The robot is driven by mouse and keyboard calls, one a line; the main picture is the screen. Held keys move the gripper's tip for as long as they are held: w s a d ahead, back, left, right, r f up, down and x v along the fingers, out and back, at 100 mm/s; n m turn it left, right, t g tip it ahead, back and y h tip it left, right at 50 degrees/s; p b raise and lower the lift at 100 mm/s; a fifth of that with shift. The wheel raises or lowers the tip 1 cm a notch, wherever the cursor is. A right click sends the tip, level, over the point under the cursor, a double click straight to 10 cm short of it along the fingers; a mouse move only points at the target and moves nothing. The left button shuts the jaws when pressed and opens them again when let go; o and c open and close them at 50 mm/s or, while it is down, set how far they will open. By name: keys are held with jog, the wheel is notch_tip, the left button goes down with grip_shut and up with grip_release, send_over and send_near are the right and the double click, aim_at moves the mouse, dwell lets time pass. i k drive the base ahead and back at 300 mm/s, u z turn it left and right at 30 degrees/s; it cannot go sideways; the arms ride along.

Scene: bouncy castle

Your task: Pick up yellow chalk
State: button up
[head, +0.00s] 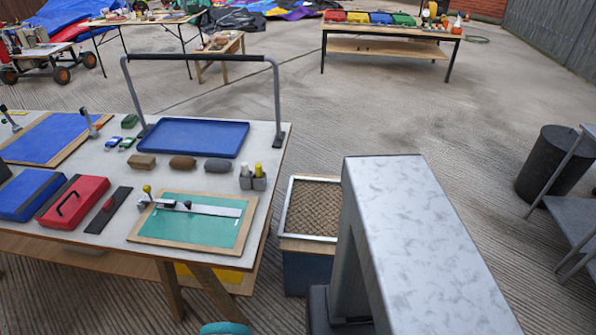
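What looks like the yellow chalk (258,169) stands upright in a small grey holder (259,183) near the right edge of the table at the left in the head view. Only its yellow top shows; the lower part is hidden in the holder. A white stick (245,169) stands in the holder just left of it. My gripper is not in view.
A grey bar frame (276,90) rises behind. A sand-filled box (312,208) stands right of the table.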

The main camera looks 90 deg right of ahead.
aim_at(258, 170)
jog(key=z, duration=0.1)
jog(key=k, duration=0.65)
jog(key=z, duration=0.4)
jog(key=k, duration=0.95)
jog(key=u, duration=0.15)
jog(key=i, duration=0.85)
jog(key=z, duration=0.05)
